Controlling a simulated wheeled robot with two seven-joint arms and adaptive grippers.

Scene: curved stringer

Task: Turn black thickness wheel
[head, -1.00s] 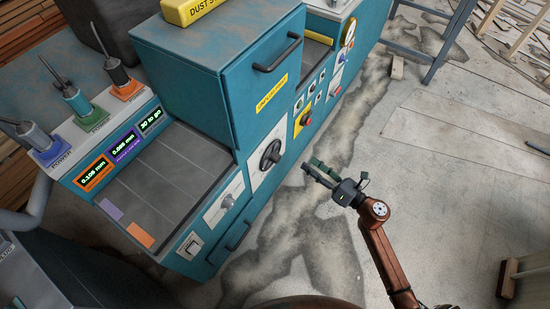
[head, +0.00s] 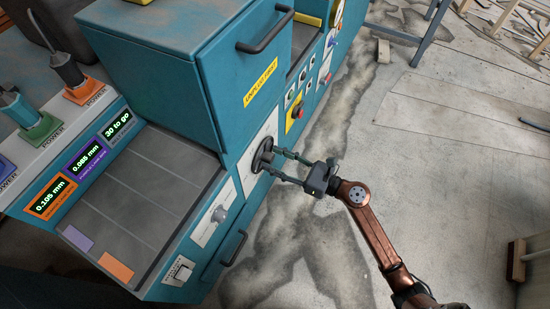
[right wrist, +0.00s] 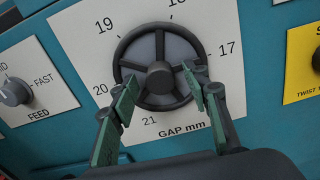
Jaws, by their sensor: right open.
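The black thickness wheel (head: 262,155) is on a white plate on the front of the teal machine. In the right wrist view the wheel (right wrist: 158,48) has a round hub, several spokes and a dial around it with numbers from 17 to 21 and the words "GAP mm". My right gripper (head: 279,162) is open at the wheel. In the right wrist view its green-padded fingers (right wrist: 160,88) stand apart, one at the left and one at the right of the lower wheel, with the hub between and above them. Contact cannot be told. My left gripper is not in view.
A feed knob (right wrist: 14,91) sits left of the wheel plate, and a yellow plate (right wrist: 303,65) sits right. A dark handle (head: 233,248) juts out low on the machine front. Displays (head: 85,160) read 0.105 mm, 0.085 mm and 30 to go.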

